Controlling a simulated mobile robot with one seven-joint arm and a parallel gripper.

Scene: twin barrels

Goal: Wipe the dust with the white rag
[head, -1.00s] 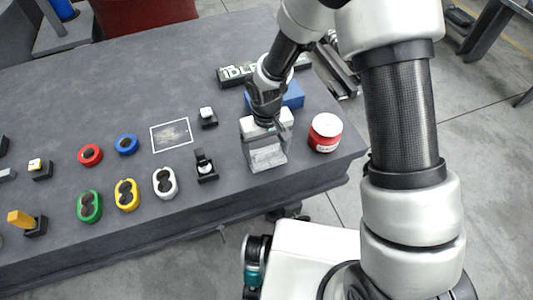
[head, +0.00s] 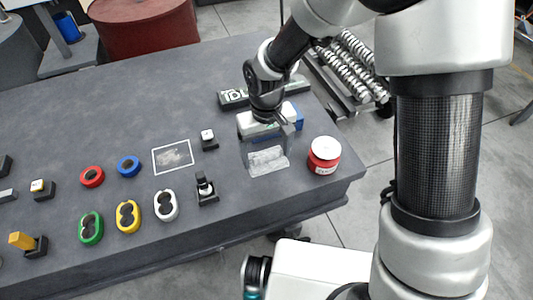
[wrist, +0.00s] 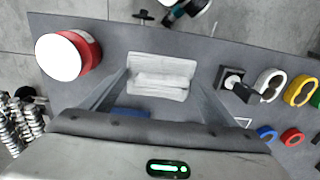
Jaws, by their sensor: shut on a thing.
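The white rag (head: 268,161) lies at the right part of the grey table. It also shows in the wrist view (wrist: 160,67), with a bunched ridge across its middle. My gripper (head: 267,151) points down over it, and its fingers (wrist: 160,82) are shut on the rag from both sides. The rag appears still down at the table top. The dust (head: 174,156) is a pale grey smear inside a white outlined rectangle, left of the rag and apart from it. In the wrist view only a corner of that outline shows.
A red jar with a white lid (head: 324,154) stands close right of the rag. A black switch block (head: 206,190) and a smaller one (head: 208,140) stand to its left. A blue block (head: 297,115) is partly hidden behind my gripper. Several coloured rings lie further left.

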